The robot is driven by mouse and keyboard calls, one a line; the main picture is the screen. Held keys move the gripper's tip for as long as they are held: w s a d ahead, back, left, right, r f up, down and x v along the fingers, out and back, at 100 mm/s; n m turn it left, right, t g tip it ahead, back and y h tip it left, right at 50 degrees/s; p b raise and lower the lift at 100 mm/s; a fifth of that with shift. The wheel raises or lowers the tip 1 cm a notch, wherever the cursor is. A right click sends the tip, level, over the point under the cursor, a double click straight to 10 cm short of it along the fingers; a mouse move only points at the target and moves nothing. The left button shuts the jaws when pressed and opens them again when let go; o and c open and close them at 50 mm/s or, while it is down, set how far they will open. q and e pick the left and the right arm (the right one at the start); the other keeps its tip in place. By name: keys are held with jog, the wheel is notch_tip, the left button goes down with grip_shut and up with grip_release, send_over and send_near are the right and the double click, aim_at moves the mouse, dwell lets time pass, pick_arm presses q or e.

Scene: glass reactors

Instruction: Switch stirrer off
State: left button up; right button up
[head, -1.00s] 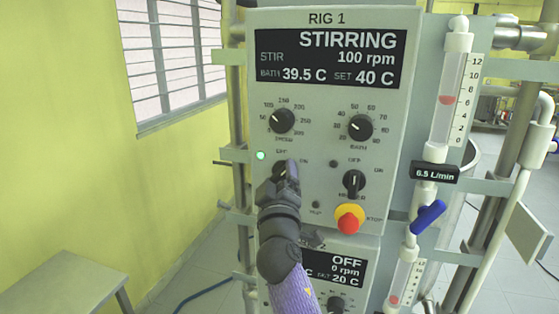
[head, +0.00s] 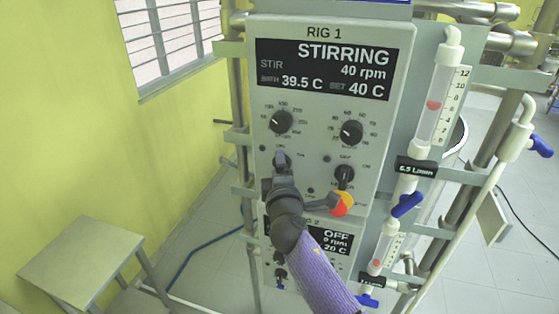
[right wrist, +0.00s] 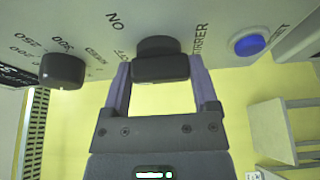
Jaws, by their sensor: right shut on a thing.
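The RIG 1 panel (head: 330,105) fills the middle of the head view. Its screen (head: 322,68) reads STIRRING, 40 rpm, 39.5 C, set 40 C. The small lamp (head: 262,148) left of the stirrer switch is dark. My right gripper (head: 280,164) is at that switch and hides most of it. In the right wrist view, the gripper's purple fingers (right wrist: 160,76) stand on both sides of the black stirrer switch (right wrist: 162,48), shut on it. The STIRRER, ON and partly hidden OFF labels show around it. My left gripper is not in view.
The speed knob (head: 280,121) and bath knob (head: 350,132) sit above. A heater switch (head: 344,175) and red-yellow stop button (head: 342,203) are close on the right. A blue button (right wrist: 249,44) shows in the wrist view. A second RIG screen (head: 336,242) below reads OFF.

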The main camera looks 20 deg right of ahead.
dwell(0.3)
jog(key=o, duration=1.1)
jog(key=v, duration=0.9)
jog(key=shift+s+r, duration=0.1)
jog(key=shift+s, duration=0.3)
